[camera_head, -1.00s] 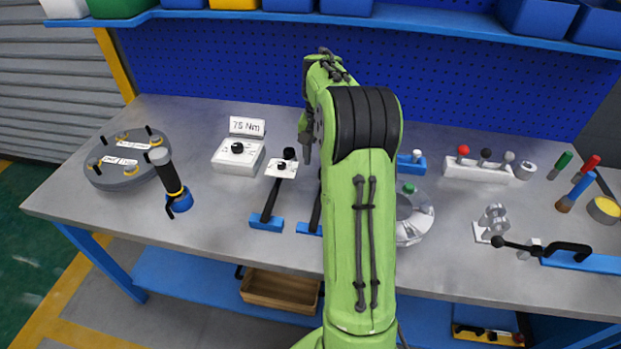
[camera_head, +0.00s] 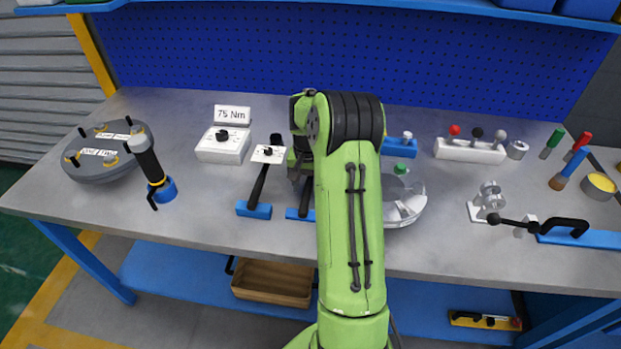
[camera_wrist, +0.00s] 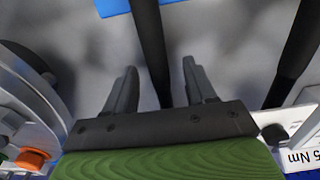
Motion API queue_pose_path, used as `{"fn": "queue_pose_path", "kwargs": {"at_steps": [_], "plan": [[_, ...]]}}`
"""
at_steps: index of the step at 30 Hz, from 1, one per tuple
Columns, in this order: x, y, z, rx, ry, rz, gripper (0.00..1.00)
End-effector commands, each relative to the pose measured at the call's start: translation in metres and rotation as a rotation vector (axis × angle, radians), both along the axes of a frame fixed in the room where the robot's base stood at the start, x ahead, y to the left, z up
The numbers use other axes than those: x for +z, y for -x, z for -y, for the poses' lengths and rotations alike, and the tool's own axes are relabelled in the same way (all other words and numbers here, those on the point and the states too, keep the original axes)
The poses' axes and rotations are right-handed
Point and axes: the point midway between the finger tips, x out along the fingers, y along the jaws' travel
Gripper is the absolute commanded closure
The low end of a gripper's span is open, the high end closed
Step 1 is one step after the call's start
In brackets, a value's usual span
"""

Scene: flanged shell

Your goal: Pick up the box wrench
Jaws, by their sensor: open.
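A black-shafted tool, apparently the box wrench (camera_head: 306,197), lies on a blue rest (camera_head: 299,214) and is partly hidden behind my arm. In the wrist view its shaft (camera_wrist: 152,45) runs between the fingers of my gripper (camera_wrist: 160,66), with a blue block (camera_wrist: 112,5) at its top end. My gripper is open, one finger on each side of the shaft; I cannot tell whether either touches it. In the head view the fingertips are hard to make out. The far end of the tool is hidden.
A similar black-handled tool (camera_head: 259,186) with a white plate (camera_head: 268,154) lies just left. A white "75 Nm" box (camera_head: 223,146) stands behind it. A round metal shell (camera_head: 408,208) stands close on the right. Bare bench lies at the front left.

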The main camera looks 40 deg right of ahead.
Motion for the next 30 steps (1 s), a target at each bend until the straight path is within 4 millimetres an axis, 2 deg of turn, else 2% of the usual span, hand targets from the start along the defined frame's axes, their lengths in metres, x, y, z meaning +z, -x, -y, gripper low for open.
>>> {"fn": "queue_pose_path", "kwargs": {"at_steps": [2,12,22,25,30], "plan": [[0.001,0.000,0.000,0.000,0.001,0.001,0.46],[0.002,0.000,0.000,0.000,0.000,0.000,0.98],[0.006,-0.001,0.000,0.000,0.002,0.002,1.00],[0.024,-0.001,0.001,0.000,0.004,0.003,1.00],[0.070,-0.001,0.000,0.001,0.005,0.005,1.00]]}}
